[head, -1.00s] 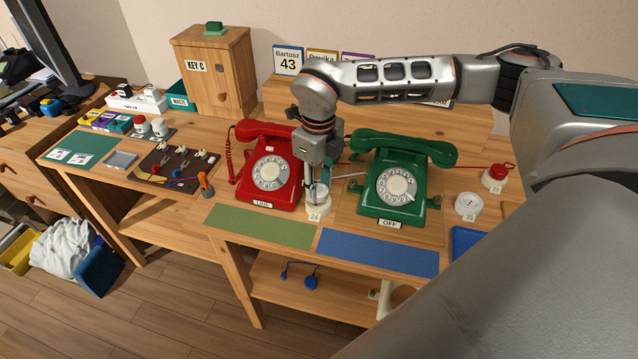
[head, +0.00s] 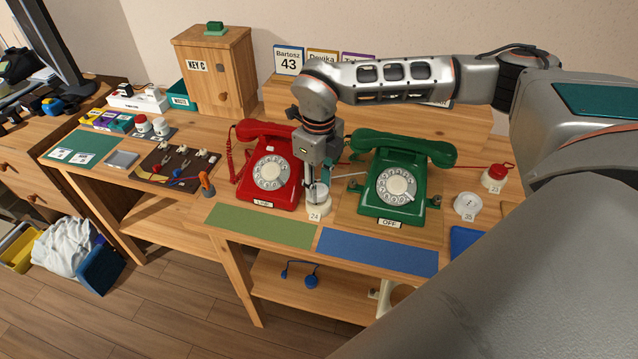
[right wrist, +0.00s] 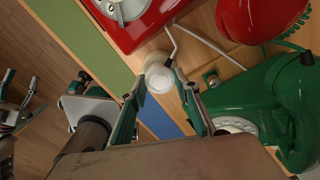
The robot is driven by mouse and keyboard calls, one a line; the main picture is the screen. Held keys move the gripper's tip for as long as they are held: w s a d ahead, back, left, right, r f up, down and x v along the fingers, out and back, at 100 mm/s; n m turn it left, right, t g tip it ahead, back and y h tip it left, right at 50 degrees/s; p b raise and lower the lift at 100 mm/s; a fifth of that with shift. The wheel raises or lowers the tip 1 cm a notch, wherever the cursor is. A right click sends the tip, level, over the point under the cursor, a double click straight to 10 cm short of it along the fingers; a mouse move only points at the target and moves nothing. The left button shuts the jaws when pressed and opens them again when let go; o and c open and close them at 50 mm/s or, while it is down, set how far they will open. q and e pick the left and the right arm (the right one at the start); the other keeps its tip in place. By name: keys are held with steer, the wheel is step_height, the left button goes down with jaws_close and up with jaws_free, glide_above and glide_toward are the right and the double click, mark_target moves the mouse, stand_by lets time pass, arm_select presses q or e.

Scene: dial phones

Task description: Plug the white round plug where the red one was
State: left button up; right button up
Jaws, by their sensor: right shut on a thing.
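My right gripper (head: 318,190) is shut on the white round plug (right wrist: 158,77), between the red phone (head: 270,172) and the green phone (head: 396,182). In the right wrist view the fingertips (right wrist: 161,80) sit on either side of the plug, and a white cord runs from it. The plug is at the white socket marked 24 (head: 316,210); I cannot tell whether it is fully seated. The red plug (head: 497,170) is on the socket at the far right. A white round socket (head: 466,205) with dark holes stands open to its left.
A green mat (head: 262,226) and a blue mat (head: 378,252) lie along the front edge. A brown mat (head: 160,168) with tools and small plugs lies at left. A blue plug (head: 312,282) lies on the lower shelf. A wooden cabinet (head: 215,70) stands behind.

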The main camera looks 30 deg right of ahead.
stand_by(0.8)
steer(key=shift+f, duration=0.75)
stand_by(0.4)
steer(key=o, duration=1.1)
steer(key=shift+c, duration=0.2)
step_height(320, 180, up, 12)
